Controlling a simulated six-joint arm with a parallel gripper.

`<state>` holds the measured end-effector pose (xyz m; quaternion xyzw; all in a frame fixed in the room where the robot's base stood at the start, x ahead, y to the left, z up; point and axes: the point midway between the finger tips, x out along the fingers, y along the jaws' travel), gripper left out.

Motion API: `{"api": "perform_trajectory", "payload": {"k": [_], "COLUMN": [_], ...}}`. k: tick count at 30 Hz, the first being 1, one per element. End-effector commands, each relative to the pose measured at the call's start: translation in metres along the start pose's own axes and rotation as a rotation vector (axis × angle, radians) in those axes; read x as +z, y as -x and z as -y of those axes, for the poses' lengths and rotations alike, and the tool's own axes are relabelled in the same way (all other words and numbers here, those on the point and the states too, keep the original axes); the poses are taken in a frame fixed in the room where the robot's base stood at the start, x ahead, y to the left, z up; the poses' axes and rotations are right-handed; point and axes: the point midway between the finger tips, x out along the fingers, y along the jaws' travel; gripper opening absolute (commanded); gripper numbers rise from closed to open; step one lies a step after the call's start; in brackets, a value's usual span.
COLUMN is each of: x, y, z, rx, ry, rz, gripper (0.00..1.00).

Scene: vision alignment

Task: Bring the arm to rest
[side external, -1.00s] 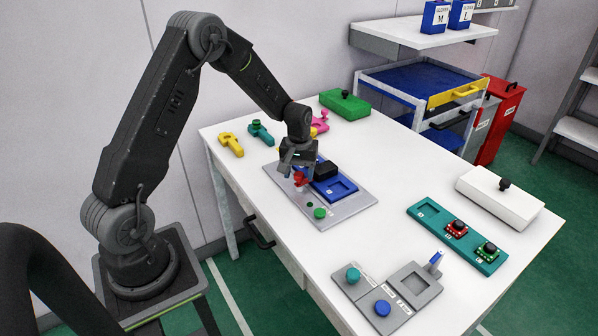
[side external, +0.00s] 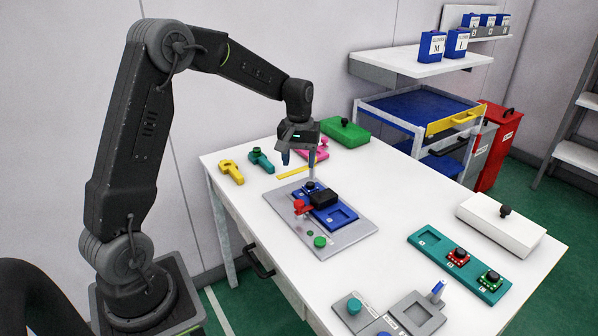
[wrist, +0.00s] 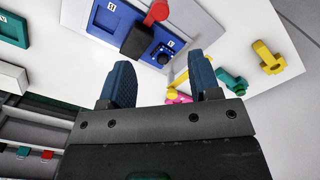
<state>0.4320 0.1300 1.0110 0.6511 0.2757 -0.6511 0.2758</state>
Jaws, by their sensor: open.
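My gripper (side external: 299,160) is open and empty, raised above the white table over the back edge of the grey fixture plate (side external: 350,243). Its two blue fingers stand apart in the wrist view (wrist: 163,88). The plate carries a blue block with a square recess (side external: 340,214), a black block (side external: 323,199) and a red clamp or lever (side external: 301,207). A dark round part sits in the blue block near the black block in the wrist view (wrist: 164,56). Nothing is between the fingers.
Yellow (side external: 231,171), teal (side external: 261,160) and pink (side external: 312,154) tools and a green box (side external: 344,133) lie at the back. A teal tray (side external: 427,239) with red and green parts and a white box (side external: 500,223) are at right. The air around the gripper looks clear.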

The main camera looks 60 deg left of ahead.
Motion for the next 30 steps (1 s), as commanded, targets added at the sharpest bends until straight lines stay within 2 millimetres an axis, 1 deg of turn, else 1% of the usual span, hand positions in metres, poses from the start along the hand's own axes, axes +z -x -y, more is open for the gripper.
{"api": "perform_trajectory", "payload": {"k": [3,11,14,16,17,20,21,23,24,26,27,29,30], "x": [0.000,0.000,0.005,0.017,0.024,0.056,0.071,0.096,0.112,0.135,0.151,0.175,0.190], "y": [0.004,0.005,0.011,0.023,0.030,0.057,0.068,0.083,0.091,0.102,0.107,0.114,0.118], "z": [0.000,0.000,-0.002,-0.005,-0.007,-0.011,-0.012,-0.012,-0.011,-0.009,-0.006,-0.002,0.002], "rx": [0.000,0.000,0.005,0.013,0.018,0.040,0.050,0.064,0.074,0.089,0.098,0.113,0.123], "ry": [0.000,0.000,-0.015,-0.046,-0.067,-0.153,-0.193,-0.254,-0.295,-0.355,-0.397,-0.457,-0.496], "rz": [-0.001,-0.001,-0.012,-0.030,-0.042,-0.093,-0.116,-0.150,-0.172,-0.207,-0.231,-0.265,-0.289], "gripper": [0.57,0.57,0.57,0.57,0.57,0.57,0.57,0.57,0.57,0.57,0.57,0.57,0.57]}}
